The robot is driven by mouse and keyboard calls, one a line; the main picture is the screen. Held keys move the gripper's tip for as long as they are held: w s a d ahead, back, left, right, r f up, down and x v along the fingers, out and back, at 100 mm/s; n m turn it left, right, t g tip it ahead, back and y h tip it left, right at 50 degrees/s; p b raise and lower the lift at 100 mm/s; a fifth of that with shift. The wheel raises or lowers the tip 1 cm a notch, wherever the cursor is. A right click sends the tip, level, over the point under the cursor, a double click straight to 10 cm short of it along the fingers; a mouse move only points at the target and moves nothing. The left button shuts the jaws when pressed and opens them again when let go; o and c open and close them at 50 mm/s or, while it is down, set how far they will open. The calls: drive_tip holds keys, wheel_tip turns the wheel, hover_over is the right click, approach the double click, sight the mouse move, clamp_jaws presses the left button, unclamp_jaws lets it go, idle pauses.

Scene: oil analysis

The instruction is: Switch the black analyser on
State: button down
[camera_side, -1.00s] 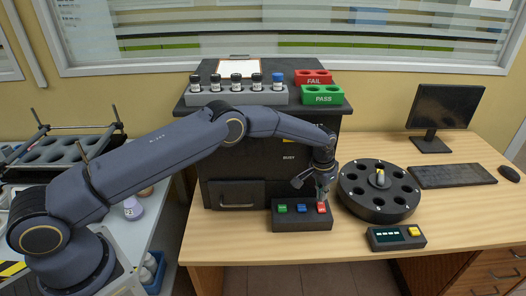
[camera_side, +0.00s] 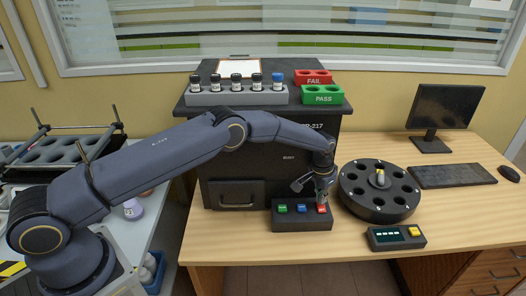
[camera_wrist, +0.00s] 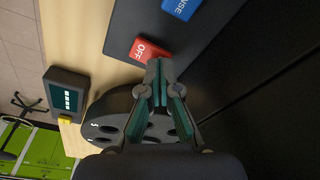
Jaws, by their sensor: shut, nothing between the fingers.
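The black analyser (camera_side: 235,165) stands on the wooden desk with a drawer at its lower front and a "BUSY" label on its face. A black control box (camera_side: 290,222) in front of it carries a green button (camera_side: 283,209), a blue button (camera_side: 301,208) and a red button (camera_side: 321,208). My gripper (camera_side: 323,203) is shut and empty, pointing down at the red button. In the wrist view, the fingertips (camera_wrist: 157,65) are beside the red button (camera_wrist: 148,50), marked "OFF". The blue button (camera_wrist: 182,8) is partly cut off. Whether the tips touch the red button is unclear.
A round black carousel (camera_side: 378,200) stands close right of the control box. A small display unit (camera_side: 396,238) with a yellow button lies in front of it. A vial rack (camera_side: 236,98), a red FAIL block (camera_side: 313,77) and a green PASS block (camera_side: 322,95) are on the analyser.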

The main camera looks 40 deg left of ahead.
drive_tip(key=shift+f, duration=0.4)
drive_tip(key=shift+r, duration=3.55)
